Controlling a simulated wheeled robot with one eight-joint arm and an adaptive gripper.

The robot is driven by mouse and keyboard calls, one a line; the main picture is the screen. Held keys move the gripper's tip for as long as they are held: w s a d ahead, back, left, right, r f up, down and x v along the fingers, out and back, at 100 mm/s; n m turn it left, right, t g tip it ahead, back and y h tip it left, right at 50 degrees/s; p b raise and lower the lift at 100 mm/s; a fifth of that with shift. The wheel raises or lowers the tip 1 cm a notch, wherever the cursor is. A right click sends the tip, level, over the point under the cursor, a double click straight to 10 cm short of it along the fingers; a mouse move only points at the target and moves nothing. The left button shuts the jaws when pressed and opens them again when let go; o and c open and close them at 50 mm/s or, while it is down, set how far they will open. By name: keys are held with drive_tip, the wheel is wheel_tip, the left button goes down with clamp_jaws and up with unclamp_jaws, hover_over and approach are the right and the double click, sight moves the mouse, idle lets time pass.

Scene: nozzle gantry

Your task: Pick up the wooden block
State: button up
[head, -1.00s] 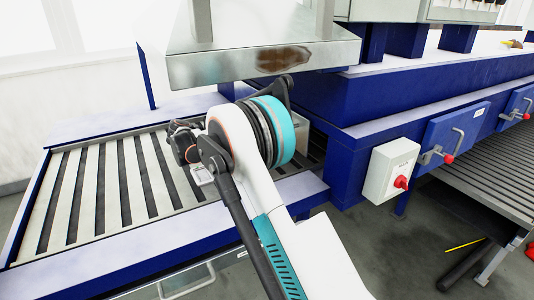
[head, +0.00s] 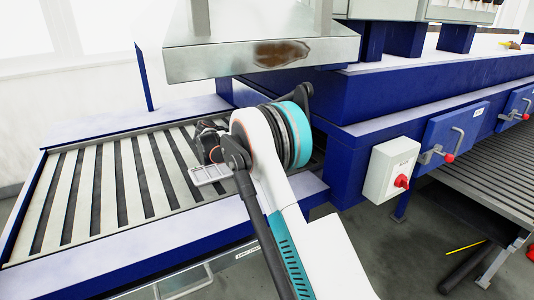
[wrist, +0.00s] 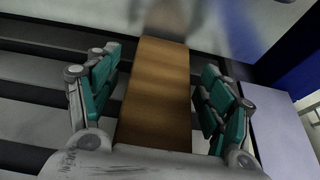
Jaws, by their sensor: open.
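The wooden block (wrist: 158,95) is brown and long, and it fills the middle of the wrist view. My gripper (wrist: 161,75) is open, with one green-padded finger on each side of the block. A gap shows between each finger and the block's sides, so neither appears to touch it. The block's near end runs down to the gripper's palm in the picture; whether they touch I cannot tell.
A slatted bed (head: 98,196) with a blue frame (head: 120,258) lies under my arm. A metal hood (head: 262,60) with a rusty patch hangs close above. A blue machine body and a white switch box (head: 392,168) stand to the right.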

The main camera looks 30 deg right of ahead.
drive_tip(key=shift+c, duration=0.5)
drive_tip(key=c, duration=1.3)
drive_tip(key=shift+r, duration=0.1)
